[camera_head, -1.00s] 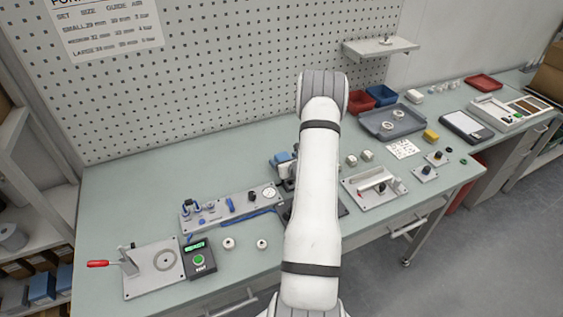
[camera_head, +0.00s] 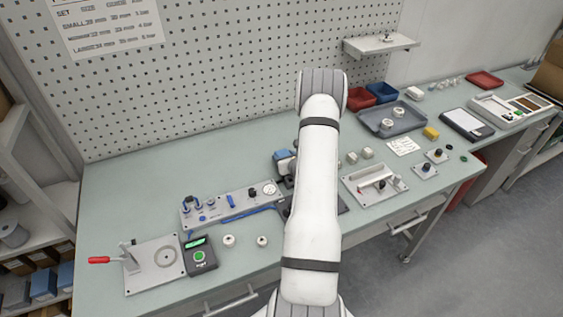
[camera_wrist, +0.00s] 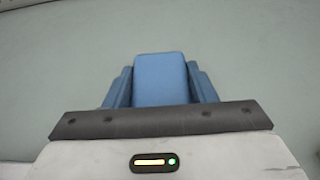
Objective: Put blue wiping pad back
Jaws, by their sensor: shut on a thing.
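The blue wiping pad (camera_wrist: 160,80) is a rounded blue block in the middle of the wrist view. It sits between the two blue fingers of my gripper (camera_wrist: 160,92), one at each side of it. My gripper is shut on the pad. The pale green bench top lies behind the pad in the wrist view; I cannot tell the gap between them. In the head view my white arm hides most of the gripper, and a small blue part shows just left of the arm above the bench; I cannot tell whether it is pad or finger.
A panel with blue parts and a gauge (camera_head: 225,206) lies left of my arm. A red-handled fixture (camera_head: 155,265) stands further left. The back left bench is clear.

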